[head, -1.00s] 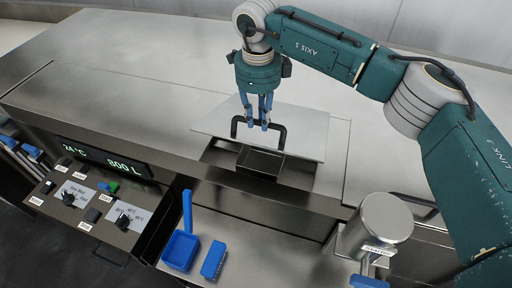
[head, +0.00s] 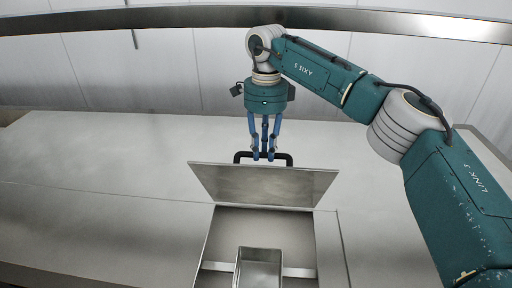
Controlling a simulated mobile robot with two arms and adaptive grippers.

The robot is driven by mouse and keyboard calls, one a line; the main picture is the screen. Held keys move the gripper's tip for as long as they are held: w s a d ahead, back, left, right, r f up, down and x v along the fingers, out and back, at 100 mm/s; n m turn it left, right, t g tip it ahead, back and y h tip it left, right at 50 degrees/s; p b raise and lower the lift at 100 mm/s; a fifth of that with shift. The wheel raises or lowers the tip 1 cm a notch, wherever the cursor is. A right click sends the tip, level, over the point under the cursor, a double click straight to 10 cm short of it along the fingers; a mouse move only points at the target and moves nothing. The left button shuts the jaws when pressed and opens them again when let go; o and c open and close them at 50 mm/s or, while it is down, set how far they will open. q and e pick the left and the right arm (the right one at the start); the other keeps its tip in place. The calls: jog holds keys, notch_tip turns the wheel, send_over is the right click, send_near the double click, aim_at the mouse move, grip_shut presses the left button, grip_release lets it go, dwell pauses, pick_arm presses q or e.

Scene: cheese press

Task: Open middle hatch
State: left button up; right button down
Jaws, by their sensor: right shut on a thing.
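The middle hatch (head: 265,185) is a flat steel lid, tilted up and back over a rectangular opening (head: 222,232) in the steel top. Its black handle (head: 283,156) shows above the lid's upper edge. My right gripper (head: 263,155) comes down from above with its blue fingers shut on the handle. The lower part of the handle is hidden behind the lid. My left gripper is not in view.
A steel box-like part (head: 259,268) shows inside the opening. The broad steel top (head: 90,170) is clear on the left. A pale panelled wall (head: 180,70) stands behind, with a steel rail (head: 120,20) across it.

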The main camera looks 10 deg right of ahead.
jog(key=shift+w+d+f, duration=0.2)
jog(key=shift+d+f, duration=0.05)
jog(key=shift+f, duration=0.15)
jog(key=shift+w, duration=0.1)
jog(key=c, duration=1.8)
grip_release()
jog(key=shift+c, duration=0.2)
jog(key=o, duration=0.3)
jog(key=shift+w+f, duration=0.1)
jog(key=shift+w, duration=0.1)
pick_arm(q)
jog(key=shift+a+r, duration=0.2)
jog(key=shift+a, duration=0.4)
pick_arm(e)
jog(key=shift+w+d+r, duration=0.1)
jog(key=shift+w+r, duration=0.1)
jog(key=shift+r, duration=1.8)
jog(key=shift+w+r, duration=0.25)
jog(key=shift+r, duration=1.8)
jog(key=shift+w+d+r, duration=0.1)
jog(key=shift+w+r, duration=0.1)
jog(key=shift+r, duration=1.8)
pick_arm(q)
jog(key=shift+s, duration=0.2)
pick_arm(e)
jog(key=shift+s+a+f+g, duration=0.1)
jog(key=shift+g, duration=0.2)
